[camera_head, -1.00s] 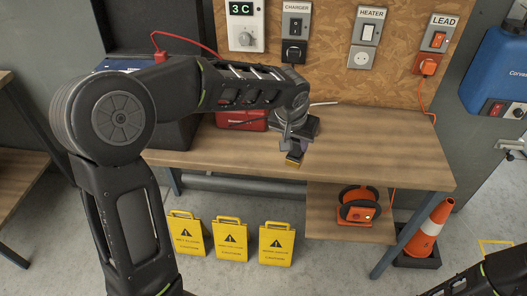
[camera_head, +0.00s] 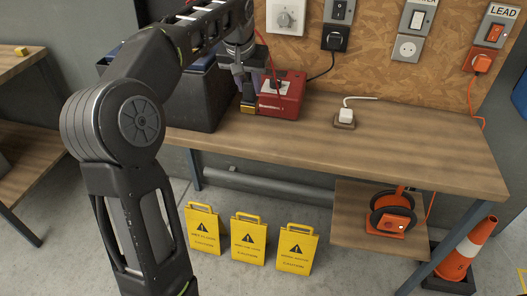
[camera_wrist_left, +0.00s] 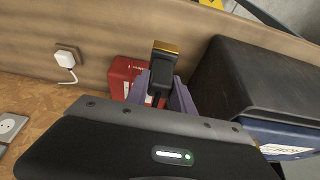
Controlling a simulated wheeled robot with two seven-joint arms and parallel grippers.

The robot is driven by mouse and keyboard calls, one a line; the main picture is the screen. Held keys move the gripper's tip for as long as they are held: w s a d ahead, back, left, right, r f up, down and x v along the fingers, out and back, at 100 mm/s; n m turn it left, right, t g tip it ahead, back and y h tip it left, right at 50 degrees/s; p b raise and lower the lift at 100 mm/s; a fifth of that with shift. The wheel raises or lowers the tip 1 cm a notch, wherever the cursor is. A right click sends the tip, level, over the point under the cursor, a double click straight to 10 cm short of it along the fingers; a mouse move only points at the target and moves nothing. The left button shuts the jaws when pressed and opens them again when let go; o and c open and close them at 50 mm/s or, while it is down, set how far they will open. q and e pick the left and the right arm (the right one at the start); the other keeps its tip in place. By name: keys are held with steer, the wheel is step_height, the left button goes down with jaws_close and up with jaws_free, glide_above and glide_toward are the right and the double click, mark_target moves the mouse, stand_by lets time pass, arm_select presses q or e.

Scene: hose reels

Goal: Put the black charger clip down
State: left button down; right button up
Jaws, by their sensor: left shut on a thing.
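My left gripper (camera_head: 246,88) is shut on the black charger clip (camera_head: 249,105), a dark piece with a yellow end. It is above the bench, between the black battery box and the red charger (camera_head: 283,97). In the left wrist view the clip (camera_wrist_left: 163,62) sits between the two purple-grey fingers, its yellow end away from the wrist. The red charger (camera_wrist_left: 125,75) is just beside it there. Whether the clip touches the bench or the charger, I cannot tell. My right gripper is not in view.
The black battery box (camera_head: 200,105) stands on the left of the wooden bench (camera_head: 410,140). A white plug (camera_head: 345,116) lies mid-bench; the bench right of it is bare. Yellow caution signs (camera_head: 248,240) stand on the floor in front. An orange reel (camera_head: 392,212) sits on the lower shelf.

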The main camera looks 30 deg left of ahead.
mark_target(245, 100)
arm_select(q)
steer(key=shift+s+a+r, duration=0.25)
steer(key=shift+a, duration=0.35)
steer(key=shift+f, duration=0.1)
step_height(245, 100, down, 6)
steer(key=shift+f+b, duration=0.1)
steer(key=shift+b, duration=0.2)
steer(key=shift+f, duration=1.8)
